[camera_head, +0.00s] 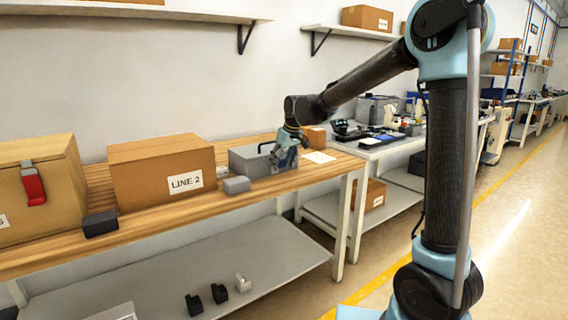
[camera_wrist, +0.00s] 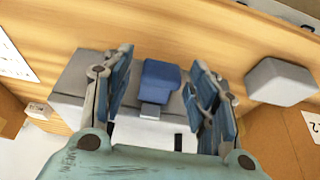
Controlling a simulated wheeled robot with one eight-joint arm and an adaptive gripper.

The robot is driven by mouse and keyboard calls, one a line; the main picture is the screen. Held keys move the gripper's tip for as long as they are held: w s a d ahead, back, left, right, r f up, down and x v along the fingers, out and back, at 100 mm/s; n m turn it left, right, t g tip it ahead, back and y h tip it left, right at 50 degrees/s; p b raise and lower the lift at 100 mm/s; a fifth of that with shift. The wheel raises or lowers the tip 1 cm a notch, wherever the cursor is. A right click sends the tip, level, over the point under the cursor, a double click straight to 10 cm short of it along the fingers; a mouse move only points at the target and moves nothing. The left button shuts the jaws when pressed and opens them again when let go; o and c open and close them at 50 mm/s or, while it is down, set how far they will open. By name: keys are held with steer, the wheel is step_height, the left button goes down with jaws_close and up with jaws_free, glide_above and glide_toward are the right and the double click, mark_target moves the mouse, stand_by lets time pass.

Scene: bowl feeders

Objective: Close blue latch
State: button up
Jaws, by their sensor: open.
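The blue latch (camera_wrist: 160,80) is a rounded blue block with a small grey tab at its lower end, on a grey box (camera_wrist: 72,88). My gripper (camera_wrist: 160,64) is open, with one finger on each side of the latch. Whether a finger touches the latch I cannot tell. In the head view the grey box (camera_head: 246,161) stands on the wooden workbench, with a dark handle on top. My gripper (camera_head: 288,150) is at the right part of its front there and hides the latch.
A loose grey block (camera_head: 236,185) lies in front of the box and shows in the wrist view (camera_wrist: 282,82). A LINE 2 cardboard box (camera_head: 160,165) stands to the left. A small cardboard box (camera_head: 316,137) and paper (camera_head: 319,157) are to the right on the wooden bench (camera_head: 240,204).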

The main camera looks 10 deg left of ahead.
steer(key=shift+c, duration=0.3)
steer(key=c, duration=1)
steer(key=shift+d, duration=0.15)
